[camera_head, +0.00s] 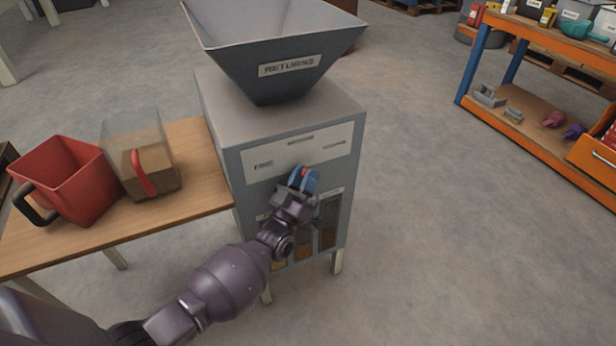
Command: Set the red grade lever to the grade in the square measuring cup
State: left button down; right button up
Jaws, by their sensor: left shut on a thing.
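The red grade lever (304,172) is on the front of the grey filler machine (222,120); only a bit of its red knob shows between blue fingertips. My left gripper (303,181) is shut on it, in front of the label plate, and hides most of the lever. The plate (262,152) reads FINE at left; the words at top middle and right are too small to read surely. A clear square measuring cup (125,124) with a red handle stands on the wooden table, holding brown material. Its grain size is hard to tell. My right gripper is out of view.
A red square container (62,170) with a black handle stands left of the cup on the table (120,235). A RETURNS hopper (250,72) tops the machine. Sample windows (328,225) below the plate are partly hidden by my arm. An orange workbench (535,140) stands right.

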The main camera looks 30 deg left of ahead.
pick_arm(q)
jog(key=c, duration=1.2)
grip_release()
jog(key=v, duration=1.1)
jog(key=shift+w, duration=0.1)
